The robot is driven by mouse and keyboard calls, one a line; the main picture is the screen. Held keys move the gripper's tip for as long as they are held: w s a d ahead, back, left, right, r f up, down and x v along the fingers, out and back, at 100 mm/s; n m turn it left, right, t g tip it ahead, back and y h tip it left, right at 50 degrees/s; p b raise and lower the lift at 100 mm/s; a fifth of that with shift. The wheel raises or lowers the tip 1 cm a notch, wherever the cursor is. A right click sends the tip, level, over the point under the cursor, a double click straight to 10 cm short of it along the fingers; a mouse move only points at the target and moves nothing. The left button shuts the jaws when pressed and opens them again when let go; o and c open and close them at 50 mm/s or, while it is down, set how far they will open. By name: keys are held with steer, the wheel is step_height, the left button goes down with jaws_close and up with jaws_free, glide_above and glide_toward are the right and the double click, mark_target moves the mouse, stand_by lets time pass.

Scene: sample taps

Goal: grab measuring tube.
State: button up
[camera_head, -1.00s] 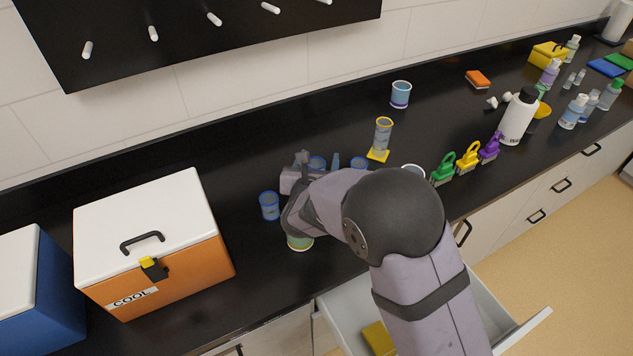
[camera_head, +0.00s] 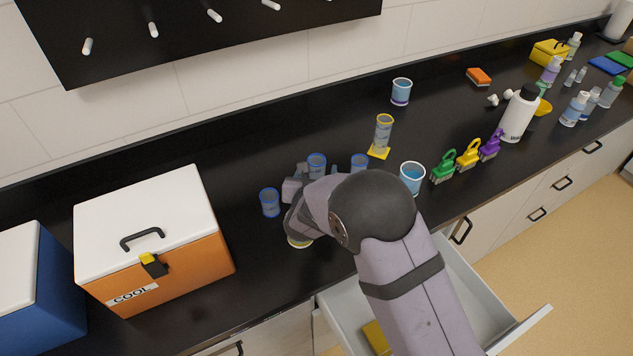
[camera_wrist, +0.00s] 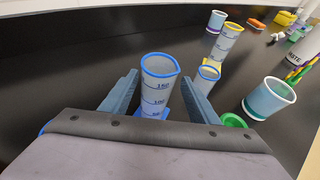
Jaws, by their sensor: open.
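A clear measuring tube (camera_wrist: 159,88) with a blue rim and dark scale marks stands upright between my fingers in the wrist view. My gripper (camera_wrist: 158,78) is open, with one finger on each side of it and small gaps visible. In the head view my gripper (camera_head: 297,185) is mostly hidden by my arm, beside a blue-rimmed vessel (camera_head: 317,162). Another blue-rimmed tube (camera_wrist: 208,74) stands just to the right in the wrist view. A yellow-rimmed tube on a yellow base (camera_head: 383,132) stands farther back.
A blue-rimmed cup (camera_head: 270,203) stands left of my gripper. A light-blue cup (camera_head: 412,179) and brushes (camera_head: 444,168) stand right. An orange cooler box (camera_head: 190,265) is at left. An open drawer (camera_head: 470,300) juts out below the counter.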

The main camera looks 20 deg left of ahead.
mark_target(318, 163)
steer(key=x, duration=0.1)
steer(key=p+x, duration=0.2)
steer(key=shift+w+a+r, duration=0.15)
steer(key=shift+w+a, duration=0.05)
steer(key=shift+a, duration=0.05)
steer(key=shift+p+x, duration=0.5)
steer(key=shift+x, duration=0.35)
steer(key=shift+s, duration=0.1)
steer(key=c, duration=1.1)
